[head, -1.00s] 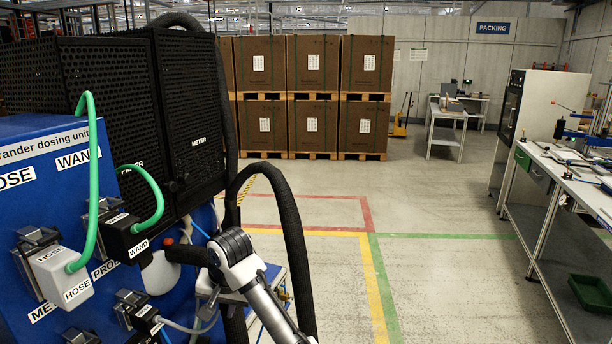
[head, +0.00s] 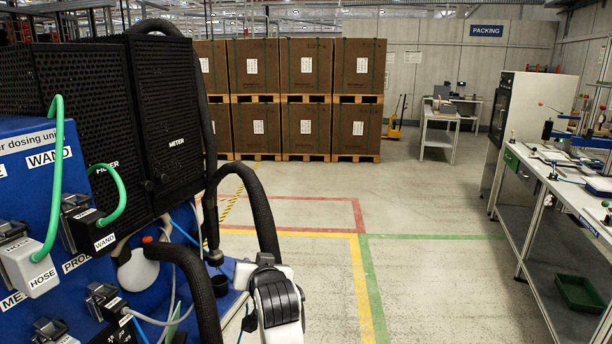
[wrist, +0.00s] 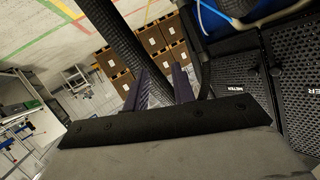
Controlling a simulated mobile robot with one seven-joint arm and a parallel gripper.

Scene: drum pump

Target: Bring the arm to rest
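My gripper (wrist: 161,82) shows in the wrist view with two dark purple fingers apart and boxes visible in the gap, so it is open and empty. A thick black hose passes close by the left finger in that view; I cannot tell whether they touch. In the head view my white and grey arm link (head: 275,300) is at the lower middle, in front of the blue dosing unit (head: 88,200); the fingers are not distinguishable there. The white HOSE plug (head: 30,268) and black WAND plug (head: 95,232) sit on the unit's front, each with a green loop.
Thick black hoses (head: 262,215) arch beside my arm. Black perforated METER boxes (head: 170,120) stand on the unit. Stacked brown boxes (head: 305,95) on pallets stand at the back. A workbench (head: 560,200) lines the right. The marked floor (head: 420,270) between is clear.

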